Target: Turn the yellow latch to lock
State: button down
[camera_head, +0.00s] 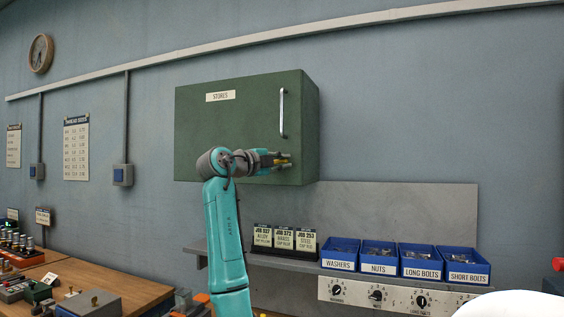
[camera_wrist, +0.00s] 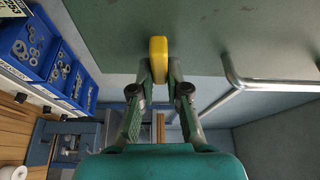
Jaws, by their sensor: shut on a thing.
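The yellow latch (camera_wrist: 159,60) is on the green cabinet door, near the door's lower right in the head view. In the wrist view my gripper (camera_wrist: 159,78) has its two fingers on either side of the latch's near end, shut on it. The latch lies in line with the fingers there. In the head view my gripper (camera_head: 284,160) reaches the door below the handle, and only a little yellow shows between its fingers. The green cabinet (camera_head: 230,124) is labelled STORES and its door looks closed.
A silver vertical handle (camera_head: 283,112) sits on the door above my gripper. Below the cabinet, a shelf holds job cards (camera_head: 284,238) and blue bins (camera_head: 379,255) of hardware. A wooden bench (camera_head: 125,275) with tools stands at the lower left.

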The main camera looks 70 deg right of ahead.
jog(key=shift+m+y, duration=0.3)
jog(key=shift+m, duration=0.2)
jog(key=shift+f, duration=0.1)
jog(key=c, duration=1.2)
grip_release()
jog(key=shift+o, duration=0.2)
jog(key=v, duration=1.2)
